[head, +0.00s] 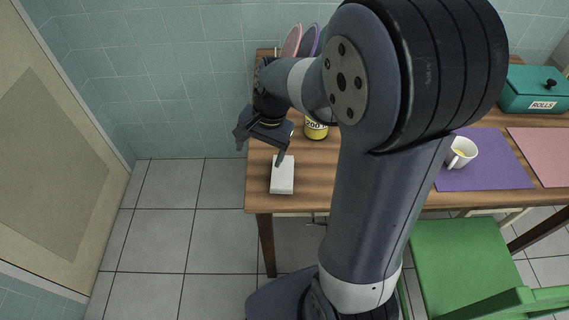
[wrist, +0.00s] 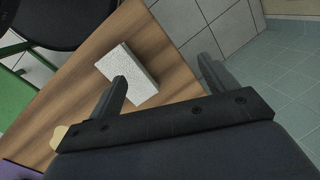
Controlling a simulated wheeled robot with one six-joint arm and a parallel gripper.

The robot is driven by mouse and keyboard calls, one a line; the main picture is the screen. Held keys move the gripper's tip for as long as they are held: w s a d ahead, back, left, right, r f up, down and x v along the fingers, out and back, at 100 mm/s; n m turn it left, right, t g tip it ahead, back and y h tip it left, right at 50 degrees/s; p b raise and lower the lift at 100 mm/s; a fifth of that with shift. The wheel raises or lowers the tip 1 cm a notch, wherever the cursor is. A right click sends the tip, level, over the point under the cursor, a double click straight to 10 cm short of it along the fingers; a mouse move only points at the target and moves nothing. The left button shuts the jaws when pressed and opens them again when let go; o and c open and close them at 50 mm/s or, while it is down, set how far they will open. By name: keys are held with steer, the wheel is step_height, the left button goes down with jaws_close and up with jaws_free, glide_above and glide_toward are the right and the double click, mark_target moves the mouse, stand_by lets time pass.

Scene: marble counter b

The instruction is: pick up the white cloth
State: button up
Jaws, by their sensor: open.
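The white cloth (head: 282,178) is a small folded block lying on the wooden table near its left front corner. In the wrist view the white cloth (wrist: 130,72) lies ahead of the fingers, partly covered by the left finger. My gripper (head: 260,146) is above the left edge of the table, just behind the cloth in the head view. The right finger is over the table's edge and the floor. I cannot tell how high the fingers are above the cloth.
A yellow can (head: 316,130) stands on the table (head: 258,190) right of my gripper. A white mug (head: 462,152) sits on a purple mat (head: 505,170). A teal box marked ROLLS (head: 535,92) is farther right. A green chair (head: 460,255) stands in front. The floor left of the table is clear.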

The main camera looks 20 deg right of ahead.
steer(key=d+r+n+h+p, duration=0.2)
steer(key=d+n, duration=0.1)
steer(key=d, duration=0.1)
steer(key=b, duration=0.1)
glide_above(282, 170)
steer(key=shift+g, duration=0.4)
steer(key=f, duration=0.6)
steer(key=shift+a, duration=0.25)
steer(key=f, duration=0.5)
steer(key=shift+d+f, duration=0.1)
steer(key=shift+d, duration=0.2)
steer(key=c, duration=1.1)
